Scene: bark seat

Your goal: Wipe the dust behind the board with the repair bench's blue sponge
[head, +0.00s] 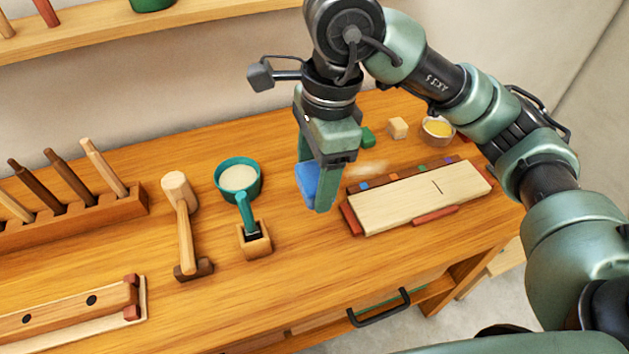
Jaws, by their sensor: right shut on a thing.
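The blue sponge (307,186) is held between the fingers of my right gripper (316,192), which points down over the bench. My gripper hides part of the sponge, and I cannot tell whether the sponge touches the bench top. The pale wooden board (410,200) lies just to the right of the gripper, with reddish-brown pieces along its edges. A pale smear of dust (368,168) shows on the bench behind the board's left part, right of the sponge. My left gripper is not in view.
Behind the dust are a green block (367,136), a pale cube (397,127) and a bowl of yellow stuff (437,130). A shelf (200,22) runs above.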

